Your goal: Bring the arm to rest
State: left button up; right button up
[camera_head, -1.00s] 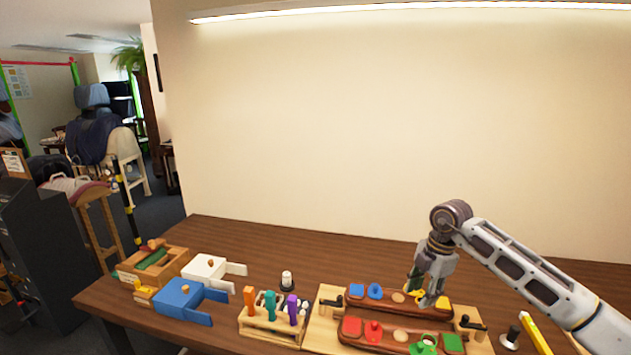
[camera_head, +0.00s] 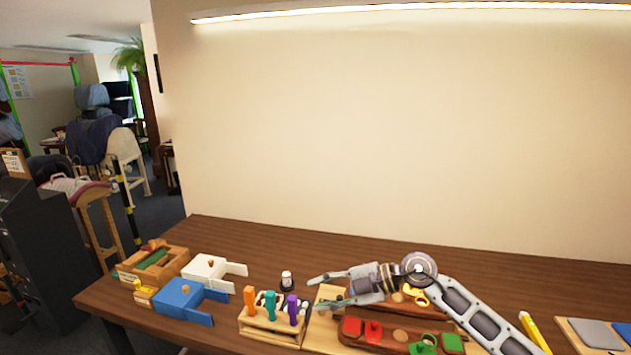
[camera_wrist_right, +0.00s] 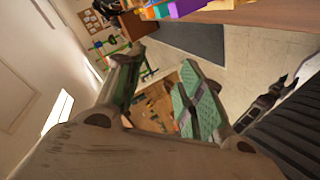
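My right gripper (camera_head: 318,292) is over the workbench in the head view, above the wooden puzzle board, with its fingers pointing left. Its two fingers are apart with nothing between them.
The bench (camera_head: 225,343) carries a rack (camera_head: 270,328) with coloured handles, a blue box (camera_head: 180,299), a white box (camera_head: 205,268) and a wooden tray (camera_head: 130,268). A small black-and-white knob (camera_head: 287,280) stands behind the rack. Grey and blue panels (camera_head: 590,332) lie at the right.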

jog(key=a+r+m+t+y, duration=0.2)
jog(key=a+r+t+y, duration=0.25)
jog(key=r, duration=0.25)
jog(key=w+d+r+m+t+h, duration=0.1)
jog(key=w+d+m+t+h, duration=0.2)
jog(key=d+m+t+h, duration=0.85)
jog(key=s+d+f+m+g+h, duration=0.35)
jog(key=d+f+m+h, duration=0.35)
jog(key=d+f+m, duration=0.6)
jog(key=s+f+n+g+y, duration=0.1)
jog(key=s+f+g, duration=0.4)
jog(key=s+f, duration=0.55)
jog(key=s+f+n+g, duration=0.1)
jog(key=s+f+g, duration=0.6)
jog(key=s, duration=0.6)
notch_tip(320, 180, down, 33)
jog(key=s, duration=0.2)
jog(key=s+d+f, duration=0.2)
jog(key=s+f, duration=0.8)
jog(key=s, duration=0.1)
jog(key=s+d+f+g, duration=0.1)
jog(key=s+d+f, duration=0.1)
jog(key=s+f, duration=0.8)
jog(key=shift+s+d, duration=0.2)
jog(key=shift+s, duration=0.7)
